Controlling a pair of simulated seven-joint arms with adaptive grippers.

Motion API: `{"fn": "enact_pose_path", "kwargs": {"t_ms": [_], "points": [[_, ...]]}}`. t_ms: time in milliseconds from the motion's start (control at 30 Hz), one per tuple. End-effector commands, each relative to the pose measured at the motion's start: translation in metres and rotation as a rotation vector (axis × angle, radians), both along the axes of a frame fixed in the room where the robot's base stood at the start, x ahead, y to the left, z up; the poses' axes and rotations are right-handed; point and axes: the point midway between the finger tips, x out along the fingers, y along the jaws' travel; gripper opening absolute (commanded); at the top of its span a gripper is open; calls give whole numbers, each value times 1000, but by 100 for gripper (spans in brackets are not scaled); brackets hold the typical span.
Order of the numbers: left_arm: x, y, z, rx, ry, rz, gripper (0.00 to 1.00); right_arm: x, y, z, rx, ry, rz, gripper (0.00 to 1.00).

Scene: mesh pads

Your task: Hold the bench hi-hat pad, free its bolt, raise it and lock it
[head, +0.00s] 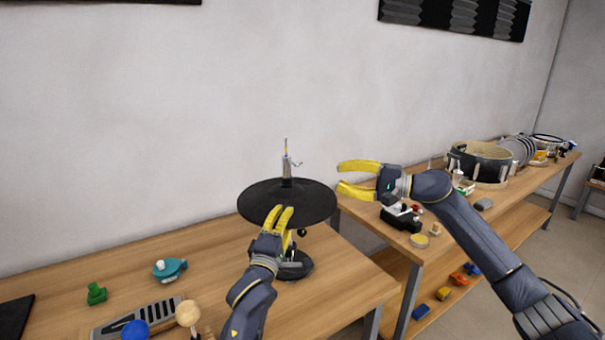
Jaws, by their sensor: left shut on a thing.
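The hi-hat pad (315,203) is a black disc on a stand on the near bench. A silver rod with the bolt (288,165) rises from its centre, with a small lever-like piece on its right side. The stand's round black base (296,266) rests on the bench below. My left gripper (279,212) is shut on the near edge of the pad, its yellow fingers close together there. My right gripper (341,177) is open and empty, to the right of the rod and apart from it, its fingers pointing left.
The near bench (345,270) also holds a green piece (96,293), a teal clamp-like thing (169,268) and a grey slotted tray (135,318). A second bench at the right carries a drum (480,163) and small parts. The bench right of the stand is clear.

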Motion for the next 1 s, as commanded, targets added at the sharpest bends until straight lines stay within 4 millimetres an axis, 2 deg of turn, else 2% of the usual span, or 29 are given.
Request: {"fn": "enact_pose_path", "kwargs": {"t_ms": [133, 267, 600, 1000], "points": [[0, 0, 3, -4, -5, -1, 0, 1, 21, 17, -4, -17, 26, 24], [0, 0, 3, -4, -5, -1, 0, 6, 34, 21, 51, 126, 32, 24], [0, 0, 3, -3, -5, 0, 0, 15, 56, 23, 249, 618, 28, 24], [0, 0, 3, -2, -4, 0, 0, 24, 66, 18, 489, 1180, 9, 24]]}}
